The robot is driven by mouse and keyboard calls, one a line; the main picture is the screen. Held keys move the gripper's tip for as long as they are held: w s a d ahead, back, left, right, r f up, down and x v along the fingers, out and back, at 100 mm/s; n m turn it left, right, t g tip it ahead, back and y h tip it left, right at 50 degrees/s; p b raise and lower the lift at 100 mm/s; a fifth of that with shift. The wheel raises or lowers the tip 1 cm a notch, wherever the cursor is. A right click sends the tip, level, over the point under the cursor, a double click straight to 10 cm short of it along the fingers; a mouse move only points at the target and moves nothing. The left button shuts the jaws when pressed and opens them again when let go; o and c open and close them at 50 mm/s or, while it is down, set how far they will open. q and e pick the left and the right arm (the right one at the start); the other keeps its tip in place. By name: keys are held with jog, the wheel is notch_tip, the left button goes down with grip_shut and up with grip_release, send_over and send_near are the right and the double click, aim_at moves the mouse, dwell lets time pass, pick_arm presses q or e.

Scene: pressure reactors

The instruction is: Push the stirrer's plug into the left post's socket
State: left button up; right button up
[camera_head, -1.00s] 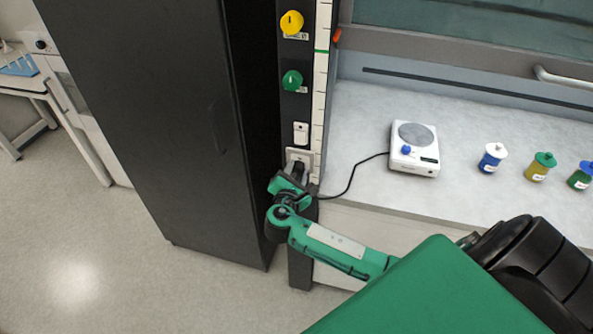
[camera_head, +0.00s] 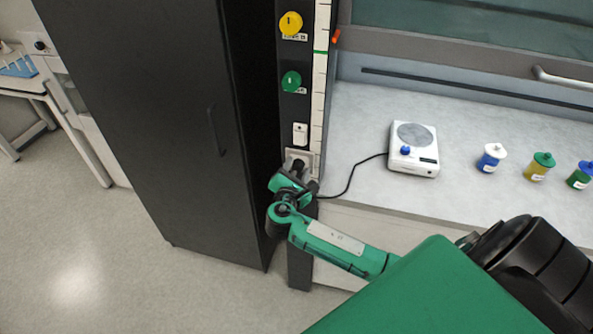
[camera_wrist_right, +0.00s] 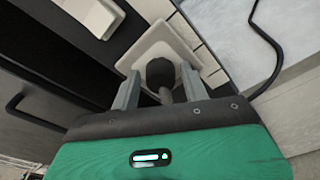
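The stirrer (camera_head: 414,149) is a white hotplate with a round grey top and a blue knob, standing on the bench. Its black cable runs left over the bench edge to the left post (camera_head: 296,105). The socket (camera_head: 300,156) is a pale square plate low on the post; it also shows in the right wrist view (camera_wrist_right: 158,42). The dark plug (camera_wrist_right: 160,73) is up against the socket plate; its depth is hidden. My right gripper (camera_wrist_right: 160,88) is at the socket, its fingers either side of the plug with visible gaps, so open. My left gripper is not in view.
A tall black cabinet (camera_head: 150,110) stands close left of the post. A yellow knob (camera_head: 291,23), a green knob (camera_head: 291,81) and a white switch (camera_head: 300,133) are above the socket. Several capped bottles (camera_head: 539,166) stand right of the stirrer.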

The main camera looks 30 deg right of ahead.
jog(key=shift+o, duration=0.9)
jog(key=shift+s+a, duration=0.2)
jog(key=b+v, duration=0.3)
jog(key=v, duration=1)
jog(key=shift+s, duration=0.1)
